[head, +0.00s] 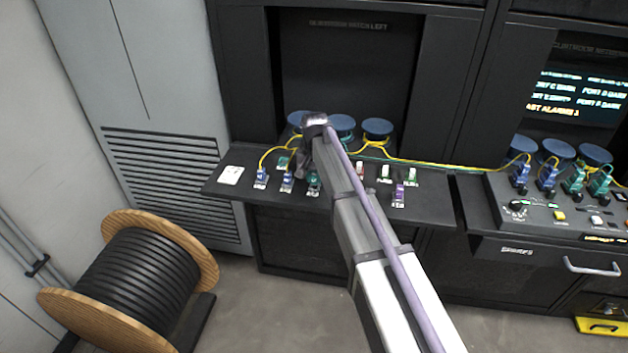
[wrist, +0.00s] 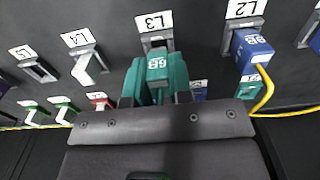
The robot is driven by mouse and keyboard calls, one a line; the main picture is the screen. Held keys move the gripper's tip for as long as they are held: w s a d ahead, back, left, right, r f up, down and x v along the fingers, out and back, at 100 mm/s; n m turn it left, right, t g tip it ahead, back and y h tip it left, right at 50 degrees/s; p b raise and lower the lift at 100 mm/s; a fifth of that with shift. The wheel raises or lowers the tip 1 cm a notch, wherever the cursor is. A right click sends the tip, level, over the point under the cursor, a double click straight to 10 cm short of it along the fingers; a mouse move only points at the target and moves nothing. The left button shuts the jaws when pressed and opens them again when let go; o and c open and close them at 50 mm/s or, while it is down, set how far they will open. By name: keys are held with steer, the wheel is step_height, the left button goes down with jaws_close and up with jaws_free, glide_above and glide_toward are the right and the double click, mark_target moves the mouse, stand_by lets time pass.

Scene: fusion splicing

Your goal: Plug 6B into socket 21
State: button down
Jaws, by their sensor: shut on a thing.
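In the wrist view a teal plug (wrist: 157,68) sits between my gripper's fingers (wrist: 156,97). Its label seems to read 6B. The gripper is shut on it, directly in front of the socket marked L3 (wrist: 155,42). I cannot tell whether the plug is seated there or just clear of it. In the head view my gripper (head: 308,160) is over the left shelf, and the teal plug (head: 314,184) shows partly beside it. No label reading 21 is legible, so I cannot pick out socket 21.
A blue plug (wrist: 256,50) with a yellow cable sits at L2, close beside the held plug. The right console (head: 505,212) holds several blue and teal plugs. A yellow cable (head: 430,162) runs between the shelves. A cable drum (head: 135,275) stands at left.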

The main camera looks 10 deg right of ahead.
mark_target(315, 173)
steer(key=shift+r+p, duration=2.2)
steer(key=shift+r, duration=0.15)
